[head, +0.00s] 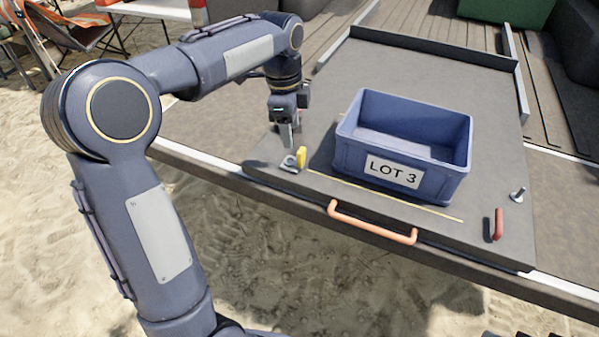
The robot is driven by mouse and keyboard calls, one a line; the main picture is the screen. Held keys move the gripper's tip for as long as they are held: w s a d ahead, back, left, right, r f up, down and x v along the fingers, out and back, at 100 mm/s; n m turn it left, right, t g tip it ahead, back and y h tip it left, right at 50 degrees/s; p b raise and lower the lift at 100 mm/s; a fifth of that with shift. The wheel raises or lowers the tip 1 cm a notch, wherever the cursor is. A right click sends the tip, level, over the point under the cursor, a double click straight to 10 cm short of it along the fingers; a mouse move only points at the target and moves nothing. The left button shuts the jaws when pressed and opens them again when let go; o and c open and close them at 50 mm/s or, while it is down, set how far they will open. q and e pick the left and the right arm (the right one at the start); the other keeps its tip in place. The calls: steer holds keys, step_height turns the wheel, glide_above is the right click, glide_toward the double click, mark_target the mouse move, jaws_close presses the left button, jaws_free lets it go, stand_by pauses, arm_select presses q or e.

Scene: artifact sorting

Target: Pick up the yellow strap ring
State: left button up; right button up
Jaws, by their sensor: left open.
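The yellow strap ring (301,157) stands near the left front corner of the grey tray board, small in the head view. A grey metal piece (289,163) lies right beside it on the left; I cannot tell whether they are joined. My left gripper (287,146) points down just above and slightly left of the yellow piece, its jaws open. The fingers show nearly edge-on, and I cannot tell whether they touch anything. My right gripper is out of view.
A blue crate (437,186) labelled LOT 3 stands right of the gripper. An orange handle (372,224) is on the board's front edge. A red-handled piece (498,224) and a metal bolt (518,194) are at the right. The board (420,62) behind the crate is clear.

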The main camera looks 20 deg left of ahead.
mark_target(299, 154)
arm_select(q)
steer(key=w+f+m, duration=0.1)
steer(key=w+f, duration=0.1)
steer(key=w+f+m+b, duration=0.1)
steer(key=w+f, duration=0.1)
steer(key=shift+w+d+f+m+g+y, duration=0.2)
steer(key=shift+m+g+y, duration=0.1)
steer(key=shift+m+g, duration=0.1)
steer(key=f, duration=0.7)
steer(key=shift+s+f, duration=0.2)
steer(key=shift+s, duration=0.15)
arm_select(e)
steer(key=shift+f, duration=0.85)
arm_select(q)
steer(key=shift+c, duration=0.2)
steer(key=c, duration=1)
steer(key=shift+r, duration=0.15)
steer(key=shift+c, duration=0.2)
